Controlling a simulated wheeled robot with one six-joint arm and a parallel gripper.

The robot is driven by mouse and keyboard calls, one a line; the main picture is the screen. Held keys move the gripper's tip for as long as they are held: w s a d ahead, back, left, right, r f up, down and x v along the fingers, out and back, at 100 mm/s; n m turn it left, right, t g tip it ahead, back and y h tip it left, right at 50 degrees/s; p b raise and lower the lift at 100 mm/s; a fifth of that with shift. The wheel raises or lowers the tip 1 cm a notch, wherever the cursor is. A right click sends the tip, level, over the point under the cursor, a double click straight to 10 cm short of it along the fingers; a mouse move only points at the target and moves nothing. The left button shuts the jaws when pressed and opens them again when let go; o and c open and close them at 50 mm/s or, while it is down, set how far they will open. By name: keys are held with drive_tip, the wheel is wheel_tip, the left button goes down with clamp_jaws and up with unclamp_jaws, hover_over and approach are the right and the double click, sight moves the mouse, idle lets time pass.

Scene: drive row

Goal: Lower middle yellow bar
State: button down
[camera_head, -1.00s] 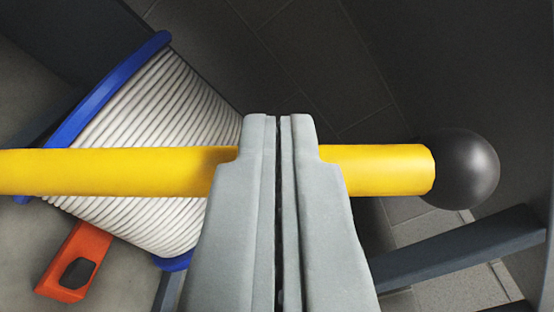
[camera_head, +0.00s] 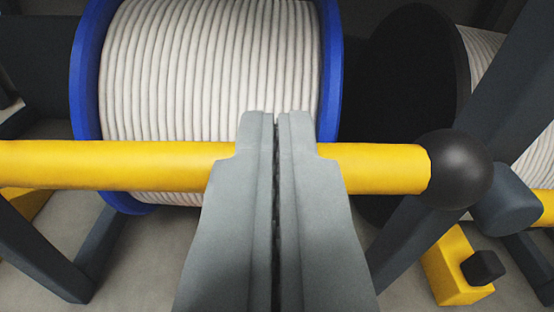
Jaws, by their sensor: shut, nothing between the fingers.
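A yellow bar (camera_head: 110,164) runs level across the view from the left edge. It ends at the right in a black ball knob (camera_head: 460,170). My gripper (camera_head: 277,118) is shut with its two grey fingers pressed together and nothing between them. The fingers stand in front of the bar and hide a short stretch of it near the knob. I cannot tell whether they touch the bar.
A blue-flanged drum wound with white rope (camera_head: 210,70) stands behind the bar. A second drum with a black flange (camera_head: 410,90) is at the right. A dark post (camera_head: 440,190) slants behind the knob. A yellow block (camera_head: 455,268) with a black piece sits at lower right.

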drive_tip(key=shift+d+f, duration=0.15)
drive_tip(key=shift+f, duration=1)
drive_tip(key=shift+s+f, duration=0.1)
